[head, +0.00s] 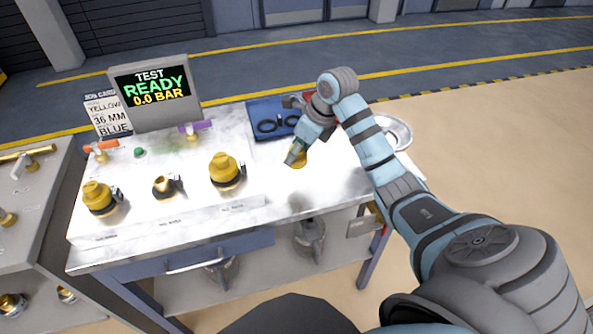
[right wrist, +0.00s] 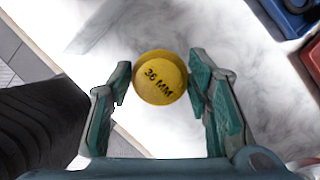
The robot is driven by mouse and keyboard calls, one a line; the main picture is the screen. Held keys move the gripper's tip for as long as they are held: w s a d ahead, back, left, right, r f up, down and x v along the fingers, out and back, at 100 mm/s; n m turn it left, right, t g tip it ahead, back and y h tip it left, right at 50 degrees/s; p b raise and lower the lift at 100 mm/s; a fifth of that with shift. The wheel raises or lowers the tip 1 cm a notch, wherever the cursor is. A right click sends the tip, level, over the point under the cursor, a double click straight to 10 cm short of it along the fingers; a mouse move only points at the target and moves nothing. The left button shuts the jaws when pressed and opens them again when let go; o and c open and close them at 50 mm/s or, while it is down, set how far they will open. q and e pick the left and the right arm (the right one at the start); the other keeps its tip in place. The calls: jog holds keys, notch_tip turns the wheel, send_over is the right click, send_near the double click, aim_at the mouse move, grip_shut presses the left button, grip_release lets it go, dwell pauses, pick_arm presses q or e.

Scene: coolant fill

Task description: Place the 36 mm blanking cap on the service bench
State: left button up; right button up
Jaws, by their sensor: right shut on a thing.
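The yellow 36 mm blanking cap (head: 300,160) is held in my right gripper (head: 295,155), over the right part of the service bench (head: 262,208). In the right wrist view the cap (right wrist: 160,77) shows its round face marked "36 MM". It sits between the two fingers of the right gripper (right wrist: 159,85). The white bench top lies beneath it; I cannot tell whether the cap touches it. My left gripper is not in view.
Two yellow-capped fittings (head: 97,196) (head: 223,167) flank an uncapped brass port (head: 163,186) at the left. A display (head: 152,92) reads "TEST READY 0.0 BAR". Bench top around the cap is clear.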

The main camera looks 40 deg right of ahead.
jog(key=x, duration=0.4)
jog(key=d+x, duration=0.1)
jog(key=x, duration=0.1)
jog(key=shift+w+a+f, duration=0.1)
jog(key=shift+w+f, duration=0.05)
jog(key=shift+f, duration=0.6)
jog(key=shift+s+r, duration=0.2)
jog(key=shift+s, duration=0.1)
jog(key=shift+f+b, duration=0.15)
jog(key=shift+b, duration=0.2)
jog(key=o, duration=1.1)
jog(key=shift+c, duration=0.2)
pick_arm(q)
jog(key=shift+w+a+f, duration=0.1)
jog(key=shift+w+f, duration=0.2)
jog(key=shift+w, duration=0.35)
